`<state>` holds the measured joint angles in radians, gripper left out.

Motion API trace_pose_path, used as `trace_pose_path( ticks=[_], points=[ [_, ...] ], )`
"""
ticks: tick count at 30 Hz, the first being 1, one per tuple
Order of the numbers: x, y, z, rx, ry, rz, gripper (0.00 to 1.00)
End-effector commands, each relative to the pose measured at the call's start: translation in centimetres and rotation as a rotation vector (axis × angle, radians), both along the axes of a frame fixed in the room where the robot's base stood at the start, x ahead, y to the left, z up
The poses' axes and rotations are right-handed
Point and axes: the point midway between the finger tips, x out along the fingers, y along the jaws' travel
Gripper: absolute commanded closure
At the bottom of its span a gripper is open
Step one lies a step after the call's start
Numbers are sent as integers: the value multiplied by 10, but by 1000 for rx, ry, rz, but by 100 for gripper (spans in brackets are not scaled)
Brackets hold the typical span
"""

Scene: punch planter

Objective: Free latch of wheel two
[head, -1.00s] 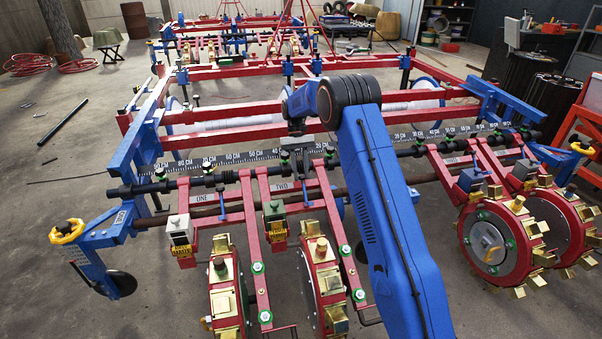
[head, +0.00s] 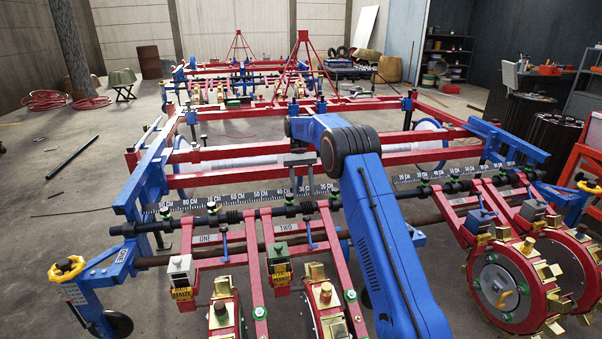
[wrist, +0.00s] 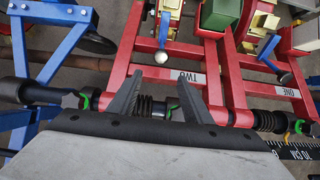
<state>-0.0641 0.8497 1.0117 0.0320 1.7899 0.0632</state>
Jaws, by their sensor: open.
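The row unit labelled TWO (head: 281,229) is a red frame on the dark crossbar in the head view. Its brass-studded wheel two (head: 325,312) is at the lower edge.
Unit ONE (wrist: 284,90) has its own blue lever (wrist: 268,47) close by. A centimetre scale (head: 262,196) runs along the bar. Yellow-handled blue end brackets (head: 66,269) and another wheel unit (head: 505,285) flank the row. Open floor (head: 70,195) lies left.

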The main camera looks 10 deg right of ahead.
Motion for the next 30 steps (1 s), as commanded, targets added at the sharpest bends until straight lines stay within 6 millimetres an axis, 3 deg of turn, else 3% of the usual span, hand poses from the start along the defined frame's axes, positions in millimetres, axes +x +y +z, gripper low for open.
trace_pose_path(
  ticks=[9, 15, 30],
  points=[
    [25, 0, 44, 0, -2, 0, 55],
    [34, 0, 59, 0, -1, 0, 55],
    [37, 0, 66, 0, 0, 0, 55]
  ],
)
